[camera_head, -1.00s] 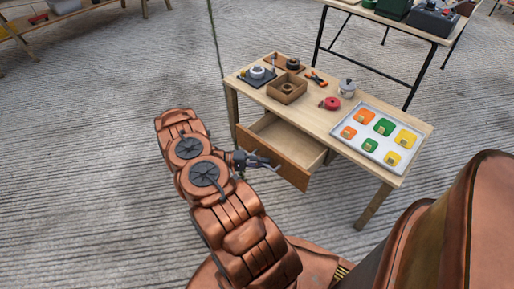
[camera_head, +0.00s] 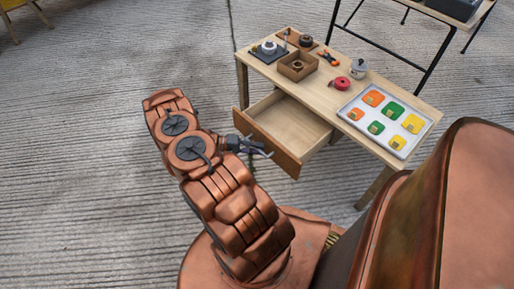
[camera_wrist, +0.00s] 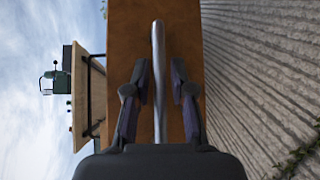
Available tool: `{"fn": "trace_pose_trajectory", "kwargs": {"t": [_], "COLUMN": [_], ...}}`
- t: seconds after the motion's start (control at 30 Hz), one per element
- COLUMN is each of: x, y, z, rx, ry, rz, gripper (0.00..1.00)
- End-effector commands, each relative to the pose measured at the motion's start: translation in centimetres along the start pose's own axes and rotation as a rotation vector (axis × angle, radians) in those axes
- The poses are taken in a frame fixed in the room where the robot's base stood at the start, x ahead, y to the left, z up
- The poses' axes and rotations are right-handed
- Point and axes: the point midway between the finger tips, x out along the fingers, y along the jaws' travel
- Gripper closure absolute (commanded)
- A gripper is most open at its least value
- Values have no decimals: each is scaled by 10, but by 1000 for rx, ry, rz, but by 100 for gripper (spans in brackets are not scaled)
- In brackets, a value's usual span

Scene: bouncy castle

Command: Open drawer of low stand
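The low stand (camera_head: 322,95) is a light wooden table with a drawer (camera_head: 295,122) under its left part. The drawer is pulled well out and its inside looks empty. In the wrist view the brown drawer front (camera_wrist: 183,22) carries a long metal bar handle (camera_wrist: 159,60). My gripper (camera_head: 258,148) is at the drawer front. In the wrist view its two dark fingers (camera_wrist: 158,75) stand on either side of the handle, with gaps visible between them and the bar.
On the stand are a wooden box (camera_head: 297,66), a red tape roll (camera_head: 340,83), a small grey pot (camera_head: 358,68) and a tray (camera_head: 398,143) of coloured squares. A black-legged table (camera_head: 425,75) stands behind.

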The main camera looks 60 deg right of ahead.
Motion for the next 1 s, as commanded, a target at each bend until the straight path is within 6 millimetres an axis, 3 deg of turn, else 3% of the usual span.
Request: {"fn": "trace_pose_trajectory", "kwargs": {"t": [0.1,0.47,0.63,1.0], "x": [0,-5,-27,-95], "y": [0,0,0,0], "z": [0,-1,-2,-1], "rx": [0,1,4,2], "ry": [1,3,5,6], "rz": [0,1,0,-3], "gripper": [63,63,63,63]}}
